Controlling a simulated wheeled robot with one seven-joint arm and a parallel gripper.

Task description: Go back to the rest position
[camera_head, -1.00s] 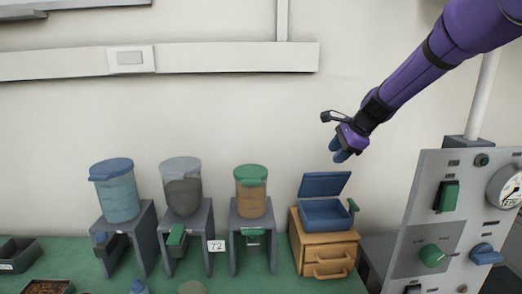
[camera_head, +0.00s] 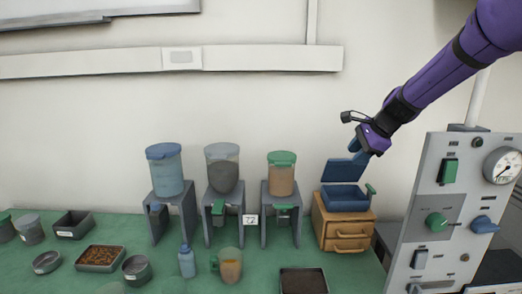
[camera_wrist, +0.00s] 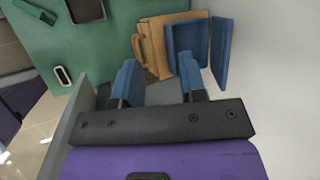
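My purple arm reaches in from the upper right in the head view. My gripper (camera_head: 358,148) hangs in the air in front of the wall, just above the raised lid of a blue box. In the wrist view my gripper (camera_wrist: 160,80) has its two blue fingers apart with nothing between them. The blue box (camera_head: 343,197) has its lid (camera_head: 343,172) open and stands on a wooden drawer cabinet (camera_head: 345,228). The box also shows beyond the fingers in the wrist view (camera_wrist: 186,52).
A grey control panel (camera_head: 435,200) with knobs and a gauge stands close below my arm at the right. Several dispensers on stands, such as one with a blue lid (camera_head: 164,170), line the green table (camera_head: 85,262). Bowls, trays and a cup (camera_head: 230,268) stand in front.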

